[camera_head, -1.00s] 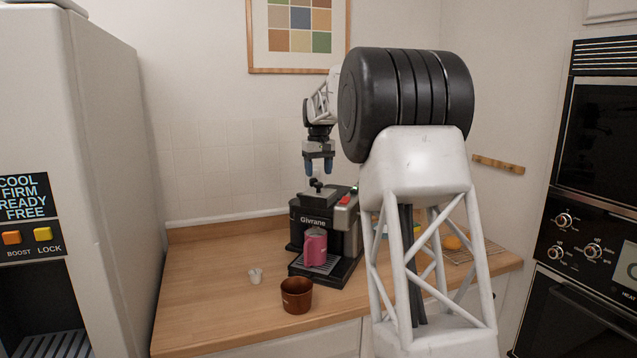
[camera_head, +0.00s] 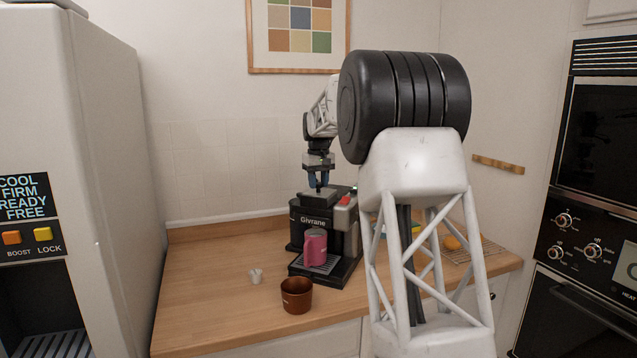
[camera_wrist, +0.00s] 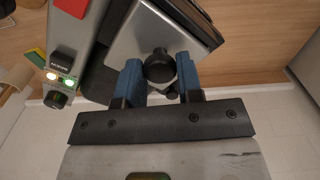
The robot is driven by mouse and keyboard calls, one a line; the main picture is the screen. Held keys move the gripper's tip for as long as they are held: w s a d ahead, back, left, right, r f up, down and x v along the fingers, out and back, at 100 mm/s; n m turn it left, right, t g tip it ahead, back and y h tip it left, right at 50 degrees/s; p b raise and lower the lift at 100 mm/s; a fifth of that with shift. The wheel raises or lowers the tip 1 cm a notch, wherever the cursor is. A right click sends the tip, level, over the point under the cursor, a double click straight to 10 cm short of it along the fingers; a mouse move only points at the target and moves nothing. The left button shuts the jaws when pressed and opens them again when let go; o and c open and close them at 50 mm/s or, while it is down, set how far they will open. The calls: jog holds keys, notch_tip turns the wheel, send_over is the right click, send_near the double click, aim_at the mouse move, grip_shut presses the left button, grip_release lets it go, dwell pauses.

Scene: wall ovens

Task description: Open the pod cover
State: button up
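The coffee machine (camera_head: 325,228) stands on the wooden counter, upright. Its pod cover is the grey top plate (camera_wrist: 135,45) with a black knob (camera_wrist: 160,68), seen from above in the wrist view. The cover looks closed. My gripper (camera_head: 318,184) is right above the machine's top, pointing down. In the wrist view its two blue fingers (camera_wrist: 160,78) stand on either side of the knob, with no clear gap left. They look shut on it.
A pink mug (camera_head: 315,247) sits on the machine's drip tray. A brown cup (camera_head: 296,295) and a small whitish cup (camera_head: 256,276) stand in front and to the left. Lit buttons (camera_wrist: 60,77) are beside the cover. The counter's left part is clear.

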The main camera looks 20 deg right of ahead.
grip_shut()
jog(key=shift+w+d+r, duration=0.1)
jog(key=shift+w+d, duration=2.45)
jog(key=shift+w, duration=0.2)
jog(key=o, duration=0.7)
grip_release()
jog(key=shift+r, duration=3.85)
